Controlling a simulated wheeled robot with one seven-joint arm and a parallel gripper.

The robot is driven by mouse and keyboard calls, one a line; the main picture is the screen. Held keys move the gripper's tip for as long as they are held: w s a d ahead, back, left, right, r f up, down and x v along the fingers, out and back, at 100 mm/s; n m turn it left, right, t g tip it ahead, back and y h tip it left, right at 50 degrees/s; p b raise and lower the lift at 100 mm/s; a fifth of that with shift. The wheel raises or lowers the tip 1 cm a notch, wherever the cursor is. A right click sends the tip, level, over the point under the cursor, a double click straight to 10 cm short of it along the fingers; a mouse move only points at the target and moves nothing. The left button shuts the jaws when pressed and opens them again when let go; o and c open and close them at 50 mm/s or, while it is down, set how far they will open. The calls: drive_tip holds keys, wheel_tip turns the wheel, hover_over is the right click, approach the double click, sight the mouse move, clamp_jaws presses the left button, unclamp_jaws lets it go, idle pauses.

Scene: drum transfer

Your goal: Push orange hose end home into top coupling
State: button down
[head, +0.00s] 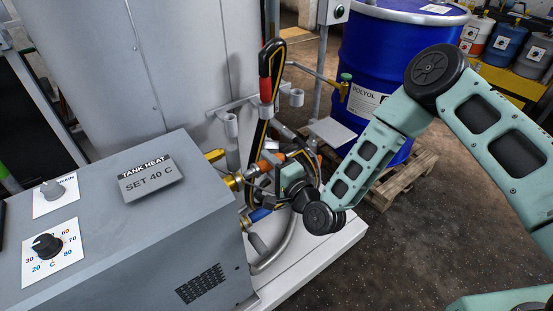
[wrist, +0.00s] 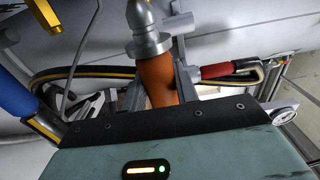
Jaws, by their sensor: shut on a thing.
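The orange hose end (head: 268,163) has an orange sleeve and a silver metal tip. It points left at the brass top coupling (head: 234,182) on the grey heater box. The tip is at or very near the coupling's mouth; I cannot tell how far in it sits. My gripper (head: 281,171) is shut around the orange sleeve. In the wrist view the orange hose end (wrist: 156,80) stands between my fingers, silver tip toward the top edge. The coupling's mouth is not clearly visible there.
A blue hose end (head: 260,214) sits just below, and it also shows in the wrist view (wrist: 14,95). A red-handled hose (head: 265,88) hangs on the grey rack above. A blue drum (head: 376,60) stands on a pallet behind. Black-and-yellow hoses loop close around my gripper.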

sight(256, 176)
drive_tip(key=shift+s+a, duration=0.15)
drive_tip(key=shift+a, duration=0.1)
drive_tip(key=shift+s+a, duration=0.2)
drive_tip(key=shift+a, duration=0.1)
drive_tip(key=shift+s+a, duration=0.2)
drive_tip(key=shift+a, duration=0.1)
drive_tip(key=shift+s+a, duration=0.6)
drive_tip(key=shift+a, duration=0.25)
drive_tip(key=shift+s+a, duration=0.1)
drive_tip(key=c, duration=1)
unclamp_jaws()
